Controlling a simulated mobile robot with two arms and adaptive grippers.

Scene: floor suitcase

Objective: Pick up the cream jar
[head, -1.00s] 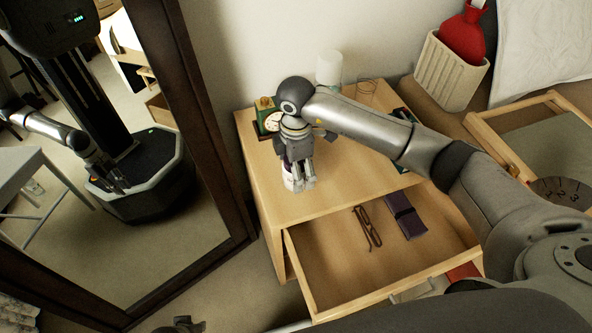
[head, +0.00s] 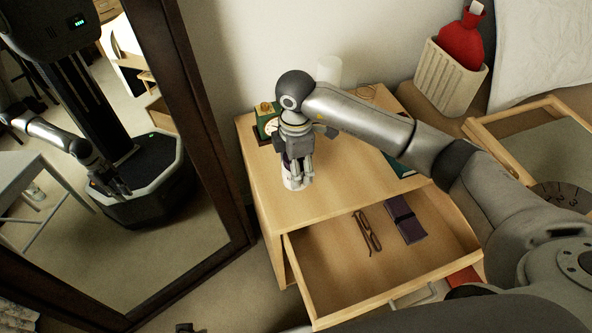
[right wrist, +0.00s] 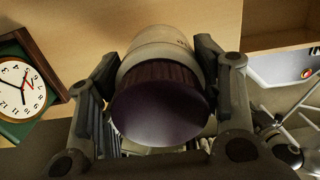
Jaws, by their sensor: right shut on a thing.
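The cream jar (head: 296,184) has a pale body and a dark purple lid. It is at the left part of the nightstand top (head: 330,200), below my right gripper (head: 297,174). In the right wrist view the jar (right wrist: 160,105) lies between the two fingers, lid toward the camera, and the right gripper (right wrist: 160,90) is shut on it. I cannot tell whether its base touches the wood. A small dark part at the bottom edge of the head view seems to be my left gripper (head: 185,328); its fingers cannot be made out.
A green clock (right wrist: 25,90) stands close beside the jar. A white cylinder (head: 328,70) stands at the back. The open drawer (head: 330,270) holds glasses (head: 367,231) and a dark case (head: 405,220). A mirror (head: 205,120) stands at the left.

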